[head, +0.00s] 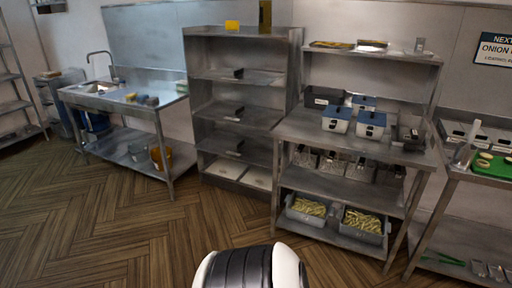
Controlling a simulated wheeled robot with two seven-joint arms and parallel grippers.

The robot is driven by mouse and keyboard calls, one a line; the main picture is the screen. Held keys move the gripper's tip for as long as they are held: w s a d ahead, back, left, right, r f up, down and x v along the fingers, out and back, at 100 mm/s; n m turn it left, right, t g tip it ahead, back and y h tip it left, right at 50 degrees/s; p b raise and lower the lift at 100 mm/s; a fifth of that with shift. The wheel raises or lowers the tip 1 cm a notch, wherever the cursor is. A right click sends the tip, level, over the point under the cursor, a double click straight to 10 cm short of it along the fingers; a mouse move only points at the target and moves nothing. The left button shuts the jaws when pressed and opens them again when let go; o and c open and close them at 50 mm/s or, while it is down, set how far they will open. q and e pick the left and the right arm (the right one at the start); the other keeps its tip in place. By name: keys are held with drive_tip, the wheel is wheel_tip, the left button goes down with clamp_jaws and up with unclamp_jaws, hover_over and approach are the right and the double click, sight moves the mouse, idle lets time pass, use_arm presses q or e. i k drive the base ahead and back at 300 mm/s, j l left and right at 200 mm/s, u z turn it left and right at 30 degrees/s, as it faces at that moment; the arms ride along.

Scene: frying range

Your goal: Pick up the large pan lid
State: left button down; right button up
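I cannot make out a large pan lid for certain in the head view. Two flat items lie on the top shelf at the right: a brownish one (332,44) and a paler one with a dark top (372,45). They are too small to identify. Neither of my grippers is in view. Only a rounded white and black part of my own body shows at the bottom edge.
A steel shelf unit (196,142) stands at the centre back. Right of it, a steel table (290,127) holds blue-lidded containers (371,125), with tubs of fries (363,224) below. A sink table (150,104) stands left. The wooden floor (120,225) in front is clear.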

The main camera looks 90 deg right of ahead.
sight(251, 149)
drive_tip(key=l+z, duration=0.1)
drive_tip(key=z, duration=2.55)
drive_tip(key=i+j+u, duration=0.35)
drive_tip(key=i, duration=0.65)
drive_tip(key=i+j+u, duration=0.15)
drive_tip(key=i+u, duration=0.25)
drive_tip(key=i, duration=0.6)
